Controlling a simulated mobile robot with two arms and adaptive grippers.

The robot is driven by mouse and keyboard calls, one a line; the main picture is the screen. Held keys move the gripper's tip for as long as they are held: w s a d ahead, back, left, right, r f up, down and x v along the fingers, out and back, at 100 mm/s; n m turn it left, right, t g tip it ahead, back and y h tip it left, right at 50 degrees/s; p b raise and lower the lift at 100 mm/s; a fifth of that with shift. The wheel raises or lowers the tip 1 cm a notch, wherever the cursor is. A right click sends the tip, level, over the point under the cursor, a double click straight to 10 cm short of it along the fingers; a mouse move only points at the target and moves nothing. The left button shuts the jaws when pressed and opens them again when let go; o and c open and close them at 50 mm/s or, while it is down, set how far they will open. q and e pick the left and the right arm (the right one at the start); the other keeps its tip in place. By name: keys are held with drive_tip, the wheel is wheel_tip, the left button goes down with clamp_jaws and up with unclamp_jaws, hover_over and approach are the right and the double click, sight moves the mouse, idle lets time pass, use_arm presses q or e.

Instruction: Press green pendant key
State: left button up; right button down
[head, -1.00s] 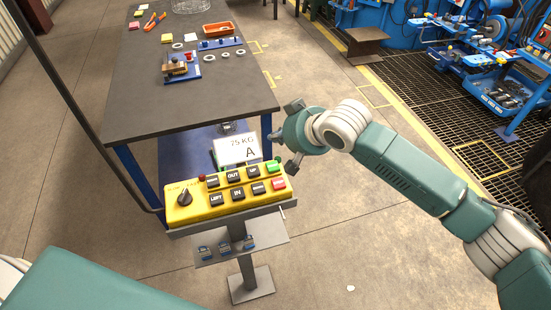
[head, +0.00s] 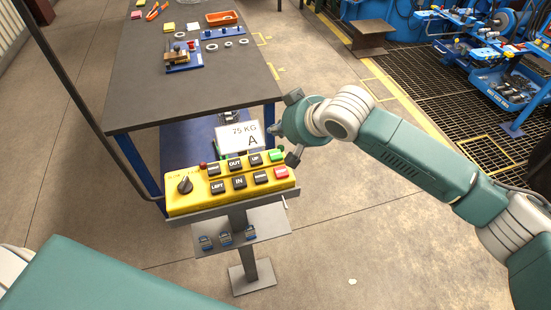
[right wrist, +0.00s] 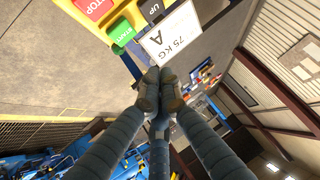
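The yellow pendant box (head: 205,203) sits on a grey stand in the head view, with two rows of keys. The green key (head: 277,156) is at its upper right end, above the red key (head: 281,173). In the right wrist view the green START key (right wrist: 121,31) and red STOP key (right wrist: 93,6) are at the upper left. My right gripper (head: 275,135) is beside and beyond the green key. In the right wrist view its fingertips (right wrist: 160,92) are together and empty, apart from the key in the picture. My left gripper is out of view.
A white "75 KG A" card (head: 239,137) stands behind the keys, close to my right gripper. A dark worktable (head: 190,95) with small parts is beyond. A black selector knob (head: 184,184) is at the pendant's left end. Open floor lies to the right.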

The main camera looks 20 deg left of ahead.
drive_tip(key=b, duration=0.3)
hover_over(277, 156)
wheel_tip(277, 156, down, 5)
drive_tip(key=shift+f, duration=0.45)
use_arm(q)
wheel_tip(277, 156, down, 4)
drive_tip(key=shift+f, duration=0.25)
use_arm(e)
drive_tip(key=shift+f, duration=0.15)
idle(0.3)
drive_tip(key=shift+f, duration=0.25)
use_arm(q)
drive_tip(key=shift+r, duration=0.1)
use_arm(e)
drive_tip(key=shift+f, duration=0.55)
idle(0.5)
drive_tip(key=shift+r, duration=0.1)
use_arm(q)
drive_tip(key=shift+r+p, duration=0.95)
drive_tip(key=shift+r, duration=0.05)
use_arm(e)
drive_tip(key=shift+r, duration=0.85)
